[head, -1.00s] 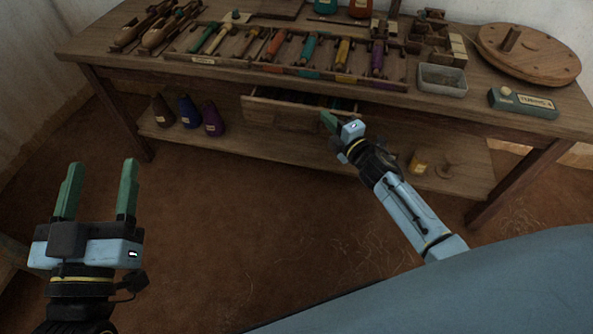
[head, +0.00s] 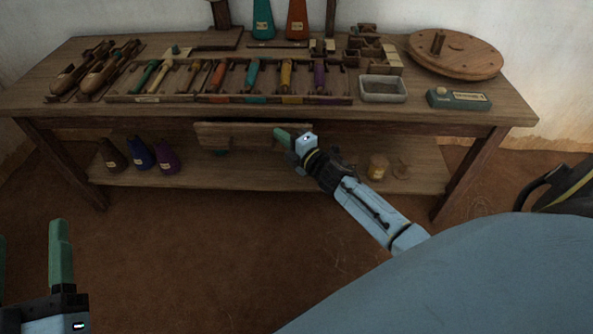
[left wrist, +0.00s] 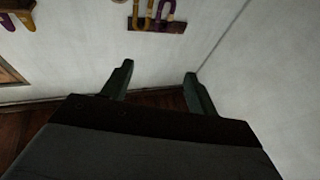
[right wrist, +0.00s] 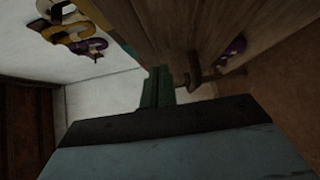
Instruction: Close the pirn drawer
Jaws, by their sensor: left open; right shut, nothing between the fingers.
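The pirn drawer (head: 235,134) sits under the front edge of the workbench, and its wooden front faces me. Its inside is hidden, and I cannot tell how far it stands out. My right gripper (head: 281,134) is shut and empty, with its fingertips against or just in front of the right part of the drawer front. In the right wrist view, the shut fingers (right wrist: 159,86) are beside a wooden panel with a small pull (right wrist: 202,76); contact is unclear. My left gripper (head: 31,255) is open and empty at the lower left, far from the drawer; its fingers also show in the left wrist view (left wrist: 160,85).
The workbench top (head: 75,65) holds a rack of coloured pirns (head: 253,73), shuttles (head: 75,80), a metal tray (head: 383,90) and a round wooden disc (head: 455,55). Dark, blue and purple cones (head: 140,155) stand on the lower shelf (head: 215,176). The floor in front is clear.

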